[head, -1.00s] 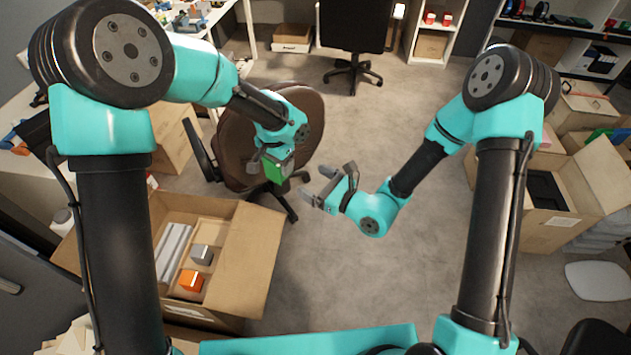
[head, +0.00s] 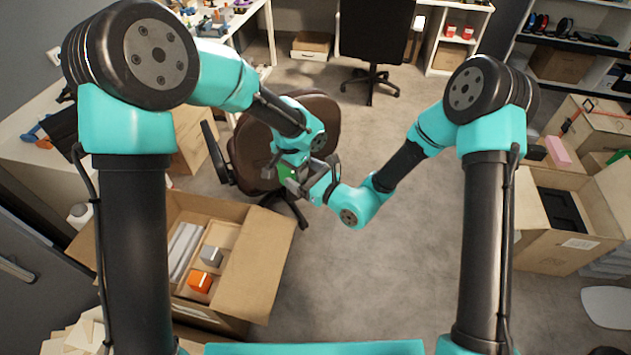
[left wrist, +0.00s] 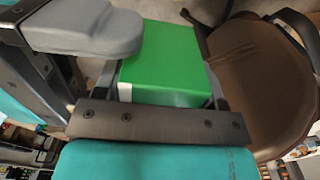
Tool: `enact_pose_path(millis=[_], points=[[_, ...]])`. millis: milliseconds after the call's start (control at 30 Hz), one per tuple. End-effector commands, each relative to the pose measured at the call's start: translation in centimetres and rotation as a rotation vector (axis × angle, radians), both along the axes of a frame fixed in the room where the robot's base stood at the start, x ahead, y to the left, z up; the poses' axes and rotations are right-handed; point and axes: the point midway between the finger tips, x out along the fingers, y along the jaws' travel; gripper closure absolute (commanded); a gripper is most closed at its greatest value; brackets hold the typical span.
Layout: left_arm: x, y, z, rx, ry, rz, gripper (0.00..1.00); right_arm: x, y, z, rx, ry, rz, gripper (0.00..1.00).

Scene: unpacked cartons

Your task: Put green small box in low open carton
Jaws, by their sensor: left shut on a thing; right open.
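The green small box (head: 284,174) is held in my left gripper (head: 285,170), in the air in front of the brown chair. In the left wrist view the green box (left wrist: 168,62) sits between the left fingers, with its top face clear. My right gripper (head: 310,180) is open and close beside the box, partly overlapping it in the head view. A grey finger (left wrist: 85,27), seemingly the right gripper's, shows near the box's left side; I cannot tell whether it touches. An open carton (head: 262,262) stands at lower left, holding an orange box (head: 200,282) and a grey box (head: 211,257).
Another open carton (head: 548,247) with a black insert stands at the right. A brown swivel chair (head: 250,150) is behind my grippers. A desk (head: 45,180) lies along the left. The floor (head: 400,260) between the cartons is clear.

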Motion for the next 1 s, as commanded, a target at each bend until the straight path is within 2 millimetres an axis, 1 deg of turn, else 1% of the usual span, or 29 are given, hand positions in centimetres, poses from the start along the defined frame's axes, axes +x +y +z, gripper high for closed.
enact_pose_path(millis=[33,233,600,1000], points=[[0.0,0.0,0.0,0.000,0.000,0.000,0.62,0.4,0.7,0.0,-0.001,-0.002,0.003,0.12],[0.0,0.0,0.0,0.000,0.000,0.000,0.62,1.7,2.1,0.0,0.000,0.000,0.002,0.12],[0.0,0.0,0.0,0.000,0.000,0.000,0.62,2.0,2.4,0.0,0.000,0.000,0.000,0.12],[0.0,0.0,0.0,0.000,0.000,0.000,0.62,2.0,2.4,0.0,0.000,0.000,0.000,0.50]])
